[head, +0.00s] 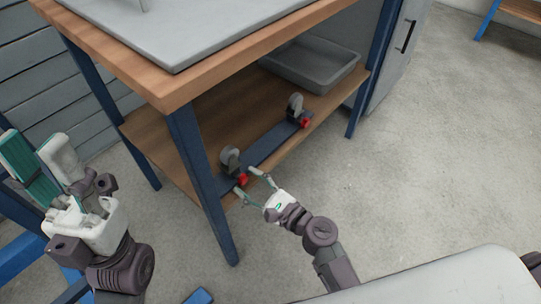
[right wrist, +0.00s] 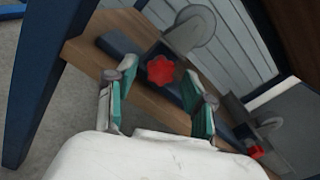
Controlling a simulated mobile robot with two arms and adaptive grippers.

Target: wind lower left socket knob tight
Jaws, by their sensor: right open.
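The lower left socket (head: 230,157), a grey round-topped fitting, stands on a dark blue rail on the workbench's lower shelf. Its red lobed knob (head: 241,179) faces the front. My right gripper (head: 246,182) is open in front of it. In the right wrist view the red knob (right wrist: 160,70) appears between the two teal-padded fingertips (right wrist: 161,76). I cannot tell whether either finger touches it. My left gripper (head: 36,146) is open and empty at the far left, outside the bench.
A second grey socket (head: 295,103) with a red knob (head: 305,122) sits further right on the rail (head: 267,146). A grey tray (head: 318,69) lies on the shelf behind. The blue bench leg (head: 202,180) stands just left of my right gripper. Floor right of the bench is clear.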

